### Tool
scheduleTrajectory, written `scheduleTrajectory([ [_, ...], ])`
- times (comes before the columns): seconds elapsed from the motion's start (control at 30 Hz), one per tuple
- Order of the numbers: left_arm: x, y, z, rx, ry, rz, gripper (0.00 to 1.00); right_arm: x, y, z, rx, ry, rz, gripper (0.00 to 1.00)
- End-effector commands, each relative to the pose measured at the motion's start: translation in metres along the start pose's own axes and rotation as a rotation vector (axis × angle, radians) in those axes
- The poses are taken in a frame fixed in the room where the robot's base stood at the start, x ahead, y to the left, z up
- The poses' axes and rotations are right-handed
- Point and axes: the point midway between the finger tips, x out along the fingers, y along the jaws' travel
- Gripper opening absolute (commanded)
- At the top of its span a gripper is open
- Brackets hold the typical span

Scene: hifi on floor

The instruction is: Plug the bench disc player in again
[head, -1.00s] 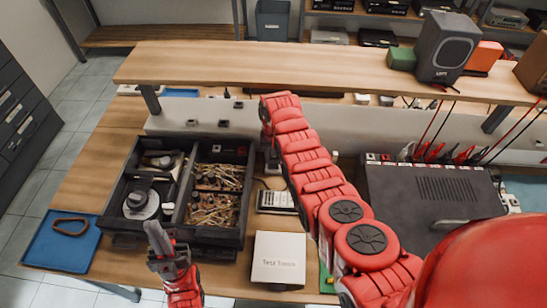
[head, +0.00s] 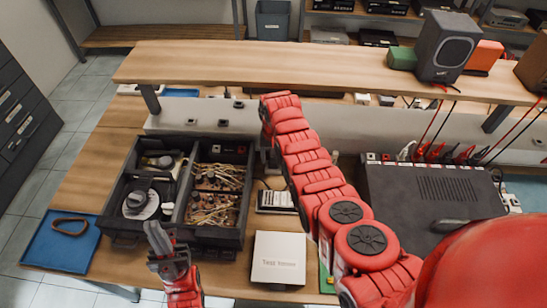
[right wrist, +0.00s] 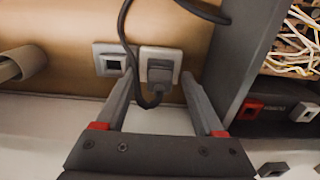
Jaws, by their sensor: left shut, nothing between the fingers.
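In the right wrist view a dark plug (right wrist: 160,76) sits at a pale socket (right wrist: 175,54), and its dark cable loops in front of it. I cannot tell how deep the plug is in. My right gripper (right wrist: 158,82) is open, one finger on each side of the plug, with gaps showing. In the head view my right arm reaches to the back of the bench and hides the plug.
An empty-looking second socket (right wrist: 110,60) is left of the plug. A dark divided tray (head: 212,237) holds parts and wires. A white box (head: 278,258) stands at the front edge, a blue tray (head: 60,245) at left. A raised wooden shelf (head: 300,62) overhangs the back.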

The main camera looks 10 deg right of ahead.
Motion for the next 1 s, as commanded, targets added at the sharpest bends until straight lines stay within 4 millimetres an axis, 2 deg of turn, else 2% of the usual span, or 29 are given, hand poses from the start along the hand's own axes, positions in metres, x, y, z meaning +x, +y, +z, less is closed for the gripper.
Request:
scheduleTrajectory([
  [0.33, -0.003, 0.000, 0.000, 0.000, 0.000, 0.000, 0.00, -0.004, 0.000, -0.001, 0.000, 0.002, -0.001, 0.70],
  [0.53, -0.011, 0.001, 0.002, 0.000, 0.000, 0.000, 0.00, -0.026, 0.000, -0.001, 0.000, 0.004, -0.001, 0.70],
  [0.67, -0.023, 0.001, 0.004, 0.000, 0.000, 0.000, 0.00, -0.054, -0.001, -0.002, 0.000, 0.009, -0.003, 0.70],
  [0.8, -0.015, 0.001, 0.003, 0.000, 0.000, 0.000, 0.00, -0.092, 0.000, -0.001, 0.000, 0.005, -0.002, 0.70],
  [0.9, 0.015, -0.001, -0.003, 0.000, 0.001, 0.000, 0.00, -0.119, 0.000, 0.000, 0.000, -0.001, 0.001, 0.70],
  [1.0, 0.034, -0.002, -0.006, 0.000, 0.001, 0.000, 0.00, -0.139, 0.000, 0.000, -0.001, -0.001, 0.001, 0.70],
])
